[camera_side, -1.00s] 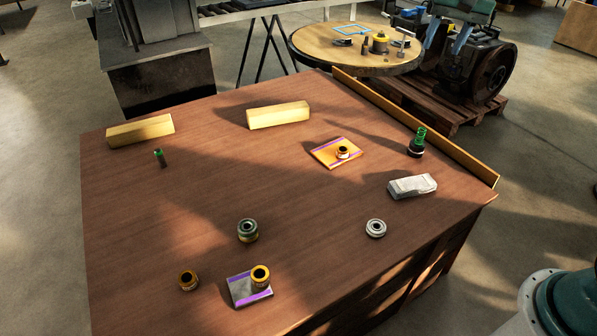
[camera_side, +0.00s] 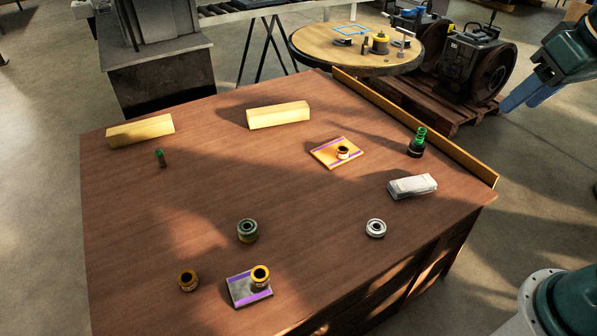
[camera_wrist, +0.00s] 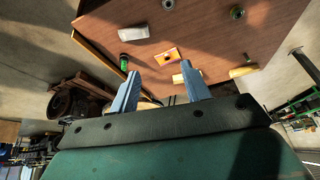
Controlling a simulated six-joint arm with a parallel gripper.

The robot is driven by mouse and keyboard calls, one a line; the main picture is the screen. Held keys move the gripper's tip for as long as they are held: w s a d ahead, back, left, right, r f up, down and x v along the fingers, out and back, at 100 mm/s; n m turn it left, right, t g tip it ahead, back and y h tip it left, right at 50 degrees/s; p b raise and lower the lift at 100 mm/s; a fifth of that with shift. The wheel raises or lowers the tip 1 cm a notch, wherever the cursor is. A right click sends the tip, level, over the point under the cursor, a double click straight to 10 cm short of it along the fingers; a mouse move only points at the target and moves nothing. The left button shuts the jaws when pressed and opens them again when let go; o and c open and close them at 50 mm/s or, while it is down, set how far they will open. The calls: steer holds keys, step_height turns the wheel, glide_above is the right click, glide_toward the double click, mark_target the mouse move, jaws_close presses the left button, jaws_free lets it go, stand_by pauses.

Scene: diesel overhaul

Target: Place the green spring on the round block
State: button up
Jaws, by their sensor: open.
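A green spring (camera_side: 421,135) stands upright at the right side of the table, and its lower end meets a dark round block (camera_side: 416,152). Both show small in the wrist view, where the spring (camera_wrist: 124,62) lies beyond my left finger. I cannot tell whether the spring is seated in the block or only rests on it. A smaller dark green upright piece (camera_side: 160,158) stands at the left of the table. My gripper (camera_side: 522,94) is off the table's right side, open and empty; its blue fingers (camera_wrist: 160,70) are apart in the wrist view.
A white block (camera_side: 412,187), an orange plate (camera_side: 336,154) with a small ring, and two yellow bars (camera_side: 278,115) (camera_side: 141,131) lie on the table. Several ring parts (camera_side: 247,231) and a grey plate (camera_side: 247,291) are nearer. A raised yellow edge (camera_side: 420,128) runs along the right side.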

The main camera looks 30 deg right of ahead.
steer(key=s+a+f+n, duration=0.1)
steer(key=s+f, duration=0.2)
steer(key=s, duration=0.3)
steer(key=shift+a+f+n+t, duration=0.2)
steer(key=shift+f+n+t, duration=0.1)
steer(key=shift+f+n, duration=0.1)
stand_by(0.9)
